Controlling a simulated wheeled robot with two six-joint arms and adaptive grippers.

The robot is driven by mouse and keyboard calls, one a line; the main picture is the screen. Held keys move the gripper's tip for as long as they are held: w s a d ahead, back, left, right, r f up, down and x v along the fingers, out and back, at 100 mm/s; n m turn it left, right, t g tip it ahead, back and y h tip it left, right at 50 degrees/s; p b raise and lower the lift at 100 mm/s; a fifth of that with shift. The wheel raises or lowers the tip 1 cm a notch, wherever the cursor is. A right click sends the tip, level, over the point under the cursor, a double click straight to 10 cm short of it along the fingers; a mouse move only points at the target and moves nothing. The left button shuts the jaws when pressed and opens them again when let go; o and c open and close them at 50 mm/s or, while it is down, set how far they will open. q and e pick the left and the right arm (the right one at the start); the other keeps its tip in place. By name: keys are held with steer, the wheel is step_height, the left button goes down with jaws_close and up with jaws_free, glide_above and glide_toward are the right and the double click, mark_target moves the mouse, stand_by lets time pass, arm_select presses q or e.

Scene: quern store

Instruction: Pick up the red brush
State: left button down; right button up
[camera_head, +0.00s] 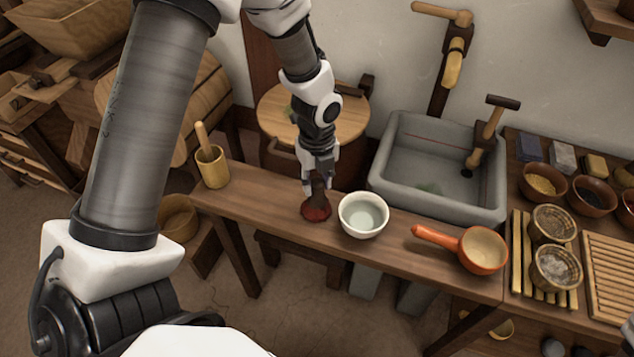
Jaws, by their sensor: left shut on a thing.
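The red brush (316,209) stands upright on the wooden bench, its dark red head down and its handle up. My left gripper (318,184) reaches down from above and is shut on the brush's handle, which the fingers partly hide. The brush head appears to be at the bench top; I cannot tell whether it touches. A white bowl (363,214) stands close to the right of the brush. My right gripper does not show.
On the narrow bench (262,203) stand a wooden mortar with pestle (212,166) at left and an orange ladle (482,250) at right. A grey stone sink (405,165) lies behind. Bowls and a slatted board (606,278) fill the right. Bench left of the brush is clear.

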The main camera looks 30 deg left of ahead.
arm_select(q)
steer(key=shift+w+r, duration=0.1)
steer(key=shift+r, duration=0.3)
step_height(320, 180, up, 2)
steer(key=shift+r, duration=0.15)
steer(key=s+d+r+b, duration=0.1)
steer(key=s+d+b, duration=0.2)
steer(key=s, duration=0.4)
steer(key=s+d+b, duration=0.4)
steer(key=s+b, duration=0.1)
steer(key=s, duration=0.2)
steer(key=shift+d+r, duration=0.3)
steer(key=shift+r, duration=0.1)
